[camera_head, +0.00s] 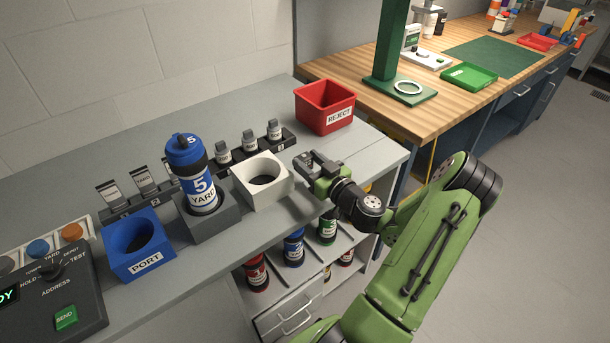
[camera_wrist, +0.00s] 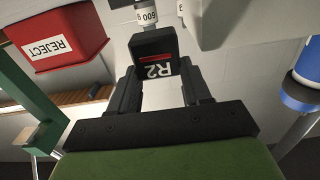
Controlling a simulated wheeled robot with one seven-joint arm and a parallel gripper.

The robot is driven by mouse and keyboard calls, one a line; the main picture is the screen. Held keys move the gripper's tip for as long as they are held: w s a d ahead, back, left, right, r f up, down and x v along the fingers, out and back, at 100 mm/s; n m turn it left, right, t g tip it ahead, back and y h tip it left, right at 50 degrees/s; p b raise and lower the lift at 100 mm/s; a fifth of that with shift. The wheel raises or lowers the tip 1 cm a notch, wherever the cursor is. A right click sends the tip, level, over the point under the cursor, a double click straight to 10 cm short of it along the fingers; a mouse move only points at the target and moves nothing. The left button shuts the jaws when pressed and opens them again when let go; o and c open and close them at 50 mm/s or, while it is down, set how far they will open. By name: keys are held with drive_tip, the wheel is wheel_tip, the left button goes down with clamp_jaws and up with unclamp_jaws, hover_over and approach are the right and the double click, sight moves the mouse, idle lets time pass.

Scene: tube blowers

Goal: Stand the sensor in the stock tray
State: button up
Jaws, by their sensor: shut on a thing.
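My gripper (camera_head: 311,168) is shut on a black block marked R2, with a red stripe, which I take for the sensor (camera_wrist: 152,50). In the wrist view the block stands between the two fingers of my gripper (camera_wrist: 158,84). In the head view the gripper is just right of the white square holder, above the grey bench; the block is small and hard to make out there. Two dark racks stand along the back of the bench: a left one (camera_head: 127,210) with several label-fronted pieces, and a right one (camera_head: 238,158) with several small labelled cylinders. No visible lettering names either as the stock tray.
A white holder (camera_head: 249,191) and a red REJECT bin (camera_head: 322,119) flank my gripper. A blue-black YARD canister (camera_head: 198,195) stands in a grey holder. A blue PORT holder (camera_head: 130,260) and a control box (camera_head: 50,305) lie left.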

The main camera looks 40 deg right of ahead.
wheel_tip(320, 180, down, 4)
drive_tip(key=shift+a+f+b, duration=0.15)
drive_tip(key=shift+f+b, duration=0.1)
drive_tip(key=shift+b, duration=0.2)
drive_tip(key=shift+f, duration=0.2)
drive_tip(key=o, duration=1)
drive_tip(key=shift+r, duration=0.1)
drive_tip(key=shift+c, duration=0.2)
